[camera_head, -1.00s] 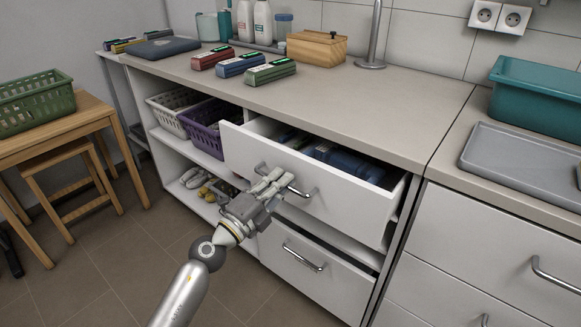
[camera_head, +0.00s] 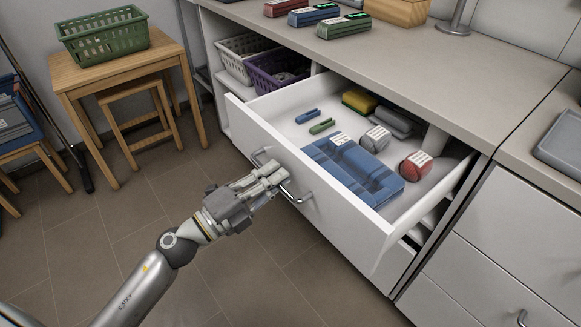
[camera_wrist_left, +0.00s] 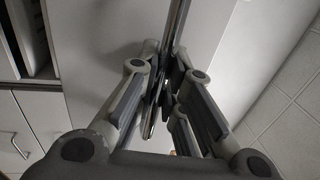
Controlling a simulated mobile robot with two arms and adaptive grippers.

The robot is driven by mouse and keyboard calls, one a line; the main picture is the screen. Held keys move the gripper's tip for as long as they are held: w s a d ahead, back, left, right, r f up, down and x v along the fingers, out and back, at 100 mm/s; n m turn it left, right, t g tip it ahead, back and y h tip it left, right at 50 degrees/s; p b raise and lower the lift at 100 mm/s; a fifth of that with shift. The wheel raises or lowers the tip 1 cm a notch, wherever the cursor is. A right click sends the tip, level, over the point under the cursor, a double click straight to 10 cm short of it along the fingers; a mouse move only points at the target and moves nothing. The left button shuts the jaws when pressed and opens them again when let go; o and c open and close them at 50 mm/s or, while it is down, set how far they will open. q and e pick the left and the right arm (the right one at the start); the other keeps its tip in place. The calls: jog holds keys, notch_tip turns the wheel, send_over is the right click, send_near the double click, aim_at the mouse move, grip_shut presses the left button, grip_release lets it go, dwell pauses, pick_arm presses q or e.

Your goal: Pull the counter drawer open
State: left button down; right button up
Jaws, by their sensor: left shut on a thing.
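The counter drawer (camera_head: 345,212) is pulled well out from under the counter in the head view, its inside in plain sight. Its metal bar handle (camera_head: 292,196) runs across the white front. My left gripper (camera_head: 277,178) is shut on the handle near its middle. In the left wrist view the handle (camera_wrist_left: 176,30) passes between the fingers of my left gripper (camera_wrist_left: 165,88). My right gripper is in neither view.
Inside the drawer lie a folded blue cloth (camera_head: 350,170), grey and red rolls and small clips. Baskets (camera_head: 280,72) stand on the shelf left of it. A wooden table with a green basket (camera_head: 102,35) stands far left. The floor before the drawer is clear.

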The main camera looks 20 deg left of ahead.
pick_arm(q)
jog(key=shift+s+a+f, duration=0.1)
jog(key=shift+s+a, duration=0.3)
jog(key=shift+s, duration=0.15)
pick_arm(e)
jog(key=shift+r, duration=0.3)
pick_arm(q)
jog(key=c, duration=1.8)
grip_release()
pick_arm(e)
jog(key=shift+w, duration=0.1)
pick_arm(q)
jog(key=v, duration=1.2)
